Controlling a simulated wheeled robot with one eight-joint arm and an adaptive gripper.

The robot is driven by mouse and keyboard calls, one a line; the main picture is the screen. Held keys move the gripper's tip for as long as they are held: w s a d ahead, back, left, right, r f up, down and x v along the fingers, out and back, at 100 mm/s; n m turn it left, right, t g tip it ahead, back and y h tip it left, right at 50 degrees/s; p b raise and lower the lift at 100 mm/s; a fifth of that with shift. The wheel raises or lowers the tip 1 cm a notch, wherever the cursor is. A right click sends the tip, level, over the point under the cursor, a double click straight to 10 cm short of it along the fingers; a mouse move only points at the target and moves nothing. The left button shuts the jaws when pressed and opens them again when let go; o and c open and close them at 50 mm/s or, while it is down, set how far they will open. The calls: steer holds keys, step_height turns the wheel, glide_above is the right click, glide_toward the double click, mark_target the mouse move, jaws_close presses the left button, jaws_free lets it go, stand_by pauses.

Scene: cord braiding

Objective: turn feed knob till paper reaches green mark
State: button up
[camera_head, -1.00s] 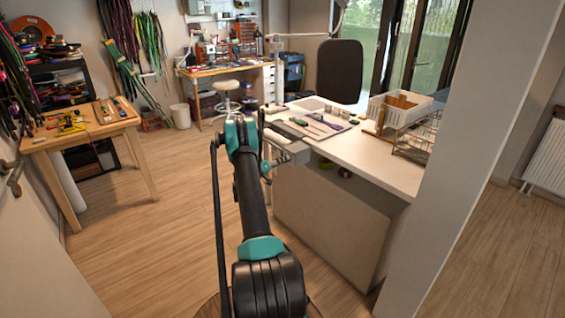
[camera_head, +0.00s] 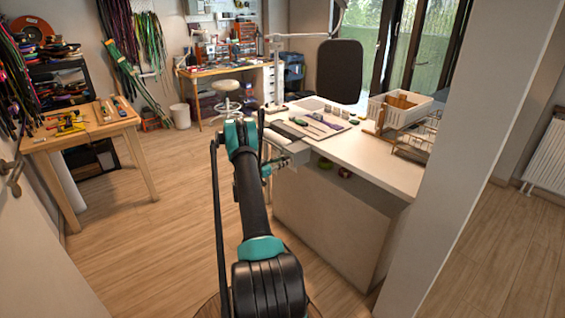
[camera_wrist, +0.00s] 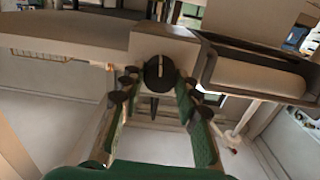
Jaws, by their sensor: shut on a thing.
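The feed knob (camera_wrist: 159,73) is a dark round disc with a pale line across its face, on a light grey housing (camera_wrist: 165,44) in the wrist view. My gripper (camera_wrist: 155,86) has its green-backed fingers on either side of the knob and is shut on it. A white paper roll (camera_wrist: 258,79) lies in a dark holder to the right of the knob. The grey device (camera_head: 293,152) shows at the table's near left edge in the head view, partly behind my arm. I cannot make out the green mark or the paper's leading edge.
The white table (camera_head: 375,160) carries a mat with tools, a white crate (camera_head: 400,108) and a wire rack (camera_head: 415,138). A pale pillar (camera_head: 455,150) stands at the right. A wooden side table (camera_head: 85,130) is at the left. The floor between the tables is clear.

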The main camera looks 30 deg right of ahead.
steer(key=shift+m, duration=0.9)
steer(key=o, duration=1.2)
steer(key=shift+c, duration=0.2)
steer(key=a, duration=1.2)
steer(key=shift+s, duration=0.45)
